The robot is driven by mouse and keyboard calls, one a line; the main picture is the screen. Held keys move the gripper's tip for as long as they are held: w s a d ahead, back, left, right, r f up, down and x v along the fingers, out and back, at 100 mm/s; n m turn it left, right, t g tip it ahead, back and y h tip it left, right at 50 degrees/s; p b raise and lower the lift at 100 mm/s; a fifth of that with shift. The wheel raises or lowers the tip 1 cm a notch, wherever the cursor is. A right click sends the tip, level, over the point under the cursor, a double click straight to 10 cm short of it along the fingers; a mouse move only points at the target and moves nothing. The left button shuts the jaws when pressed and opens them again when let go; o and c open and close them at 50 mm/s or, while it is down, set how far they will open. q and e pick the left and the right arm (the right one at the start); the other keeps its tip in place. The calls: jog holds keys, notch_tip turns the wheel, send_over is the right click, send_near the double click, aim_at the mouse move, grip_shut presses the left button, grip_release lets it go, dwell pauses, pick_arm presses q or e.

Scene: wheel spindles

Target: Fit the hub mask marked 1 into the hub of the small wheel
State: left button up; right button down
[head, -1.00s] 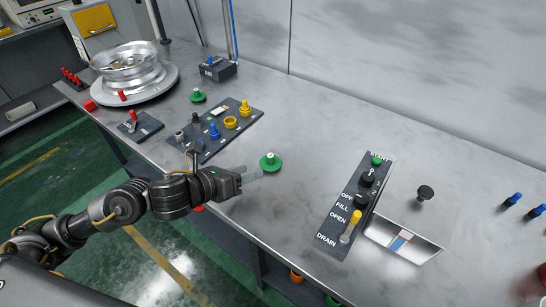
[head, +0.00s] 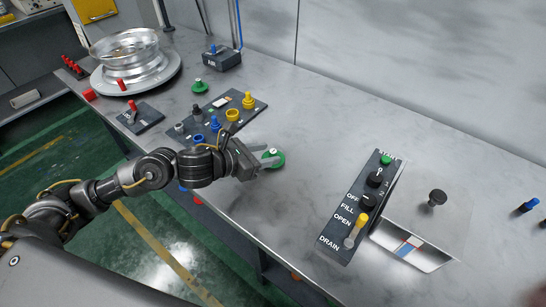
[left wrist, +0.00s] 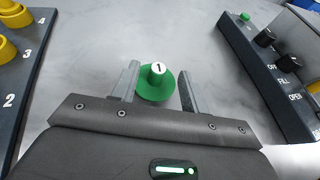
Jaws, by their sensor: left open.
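The green hub mask marked 1 (left wrist: 154,84) is a flat green disc with a knob and a white top bearing a 1. It lies on the grey bench and also shows in the head view (head: 272,158), partly covered by a finger. My left gripper (head: 264,162) is open around it; in the left wrist view its two fingers (left wrist: 158,88) stand on either side of the knob, with gaps. A silver wheel (head: 131,55) sits on a round plate at the back left; I cannot tell whether it is the small wheel. My right gripper is not in view.
A second green mask (head: 199,86) lies near the wheel. A dark panel with blue and yellow pieces (head: 222,113) lies left of my gripper. A control panel (head: 355,212) and a recessed tray (head: 412,248) are to the right. The bench behind the mask is clear.

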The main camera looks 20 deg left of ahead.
aim_at(271, 152)
pick_arm(q)
jog(key=p+x, duration=0.1)
jog(key=x, duration=0.4)
jog(key=shift+w, duration=0.15)
grip_shut()
